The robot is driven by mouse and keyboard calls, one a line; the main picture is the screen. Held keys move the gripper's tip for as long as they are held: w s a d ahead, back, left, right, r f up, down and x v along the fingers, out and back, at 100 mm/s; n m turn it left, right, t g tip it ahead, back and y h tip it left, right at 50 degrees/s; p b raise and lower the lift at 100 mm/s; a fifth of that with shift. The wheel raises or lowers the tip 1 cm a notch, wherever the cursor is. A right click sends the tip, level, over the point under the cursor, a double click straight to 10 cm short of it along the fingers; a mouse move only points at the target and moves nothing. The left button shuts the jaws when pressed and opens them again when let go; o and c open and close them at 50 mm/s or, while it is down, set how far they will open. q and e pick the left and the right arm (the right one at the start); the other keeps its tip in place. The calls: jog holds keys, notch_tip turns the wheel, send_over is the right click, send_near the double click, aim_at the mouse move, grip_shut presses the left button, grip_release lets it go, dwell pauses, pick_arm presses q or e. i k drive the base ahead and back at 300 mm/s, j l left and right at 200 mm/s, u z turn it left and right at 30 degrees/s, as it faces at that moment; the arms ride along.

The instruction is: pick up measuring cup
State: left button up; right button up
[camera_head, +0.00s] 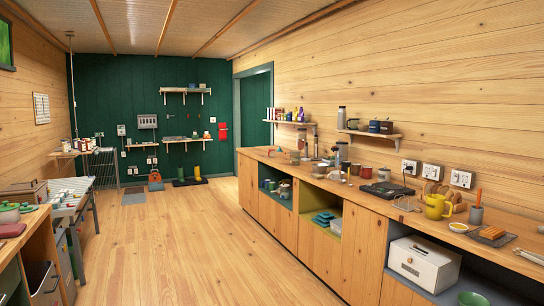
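I cannot single out a measuring cup for certain. Farther back on the same counter, several small cups and jars stand close together, too small to tell apart. Neither of my grippers shows in the head view, so nothing is seen held.
The counter front has open compartments, one with a white box (424,264). A black appliance (386,190) lies on the counter. Benches stand at the left. The wooden floor (180,245) between is clear.

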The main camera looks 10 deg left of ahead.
aim_at(271, 152)
jog(key=i+j+u, duration=0.4)
jog(key=i, duration=0.6)
jog(key=i+u, duration=0.4)
jog(key=i, duration=2.85)
jog(key=i+z, duration=0.1)
jog(key=i, duration=1)
jog(key=i+j, duration=0.2)
jog(key=i, duration=0.9)
jog(key=i+j+z, duration=0.1)
jog(key=i+z, duration=0.35)
jog(key=i+j+z, duration=0.15)
jog(key=i+z, duration=0.15)
jog(key=z, duration=0.15)
jog(key=i+j+z, duration=0.65)
jog(key=j+z, duration=0.25)
jog(key=i+j+z, duration=0.2)
jog(key=j+z, duration=0.25)
jog(key=i+j+z, duration=0.1)
jog(key=j+z, duration=0.55)
jog(key=j, duration=0.4)
